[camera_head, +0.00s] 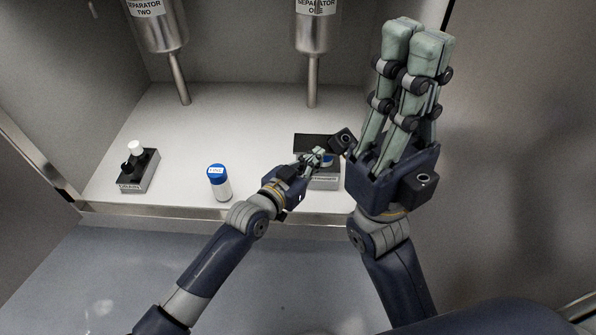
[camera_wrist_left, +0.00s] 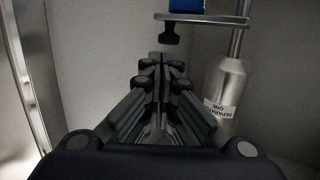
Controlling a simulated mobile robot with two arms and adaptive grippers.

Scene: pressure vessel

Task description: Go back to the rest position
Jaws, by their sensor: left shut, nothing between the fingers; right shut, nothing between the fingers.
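My left gripper (camera_head: 316,156) reaches in from the left and is shut and empty, over the front of the bench beside a grey block (camera_head: 326,183). In the left wrist view its fingers (camera_wrist_left: 160,62) are together with nothing between them. My right gripper (camera_head: 418,48) is large and close to the head camera, its fingers pointing up. It is shut and empty, to the right of the left gripper. It hides part of the bench's right side.
The white bench (camera_head: 240,115) has a raised front edge. A blue-capped white bottle (camera_head: 219,183) stands mid-bench; a grey holder (camera_head: 139,171) with white and black items sits at left. Separator two (camera_head: 160,25) and separator one (camera_head: 315,30) hang above. The wrist view also shows separator one (camera_wrist_left: 224,95).

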